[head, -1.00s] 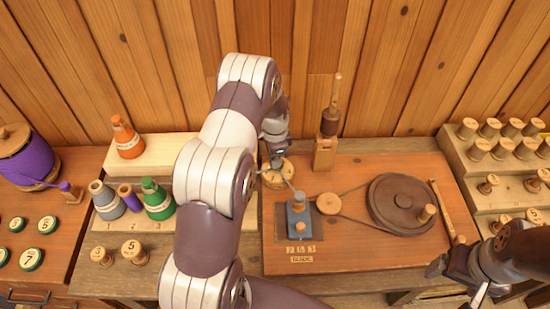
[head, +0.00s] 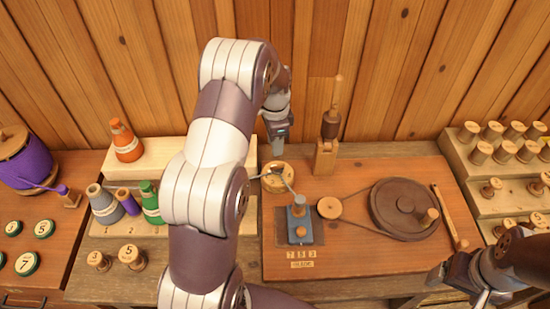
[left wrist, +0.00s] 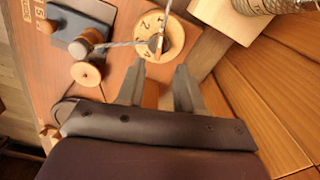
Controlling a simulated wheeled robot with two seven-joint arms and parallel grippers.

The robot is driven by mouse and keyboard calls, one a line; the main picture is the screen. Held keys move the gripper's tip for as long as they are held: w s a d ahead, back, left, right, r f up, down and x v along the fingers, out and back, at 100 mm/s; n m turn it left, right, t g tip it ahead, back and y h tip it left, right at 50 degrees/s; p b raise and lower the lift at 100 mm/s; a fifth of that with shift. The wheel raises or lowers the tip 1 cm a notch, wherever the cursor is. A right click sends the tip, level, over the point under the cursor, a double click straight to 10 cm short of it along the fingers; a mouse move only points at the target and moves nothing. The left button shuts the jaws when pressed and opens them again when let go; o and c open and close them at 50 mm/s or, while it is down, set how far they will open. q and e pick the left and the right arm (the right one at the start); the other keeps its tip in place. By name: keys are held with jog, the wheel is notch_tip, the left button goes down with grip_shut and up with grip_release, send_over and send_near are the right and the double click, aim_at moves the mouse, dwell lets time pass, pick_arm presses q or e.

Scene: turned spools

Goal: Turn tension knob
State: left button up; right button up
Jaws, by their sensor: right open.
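The tension knob appears to be the round pale wooden dial (head: 278,177) with numbers on the machine board. It also shows in the left wrist view (left wrist: 160,36), with a dark pointer piece and a grey strand across it. My left gripper (head: 279,143) is above and behind the dial, apart from it. In the left wrist view my left gripper (left wrist: 158,70) has its two fingers spread with nothing between them, short of the dial's edge. My right gripper (head: 462,285) is open and empty at the lower right, away from the dial.
A blue block (head: 299,224) with a wooden knob stands in front of the dial. A belt runs to a large dark wheel (head: 404,209). A wooden post (head: 326,140) stands behind right. Cones and bobbins (head: 104,204) stand left; a peg rack (head: 480,165) is right.

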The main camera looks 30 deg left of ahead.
pick_arm(q)
jog(key=shift+r, duration=2)
jog(key=s+d+n, duration=0.4)
jog(key=s+d, duration=0.2)
jog(key=s, duration=0.3)
jog(key=s+d+r+n+t, duration=0.1)
jog(key=s+d+n, duration=0.3)
jog(key=s, duration=0.6)
jog(key=d, duration=0.2)
jog(key=shift+s+d+n, duration=0.2)
jog(key=shift+d+n, duration=0.1)
jog(key=shift+d, duration=0.1)
jog(key=shift+r, duration=0.15)
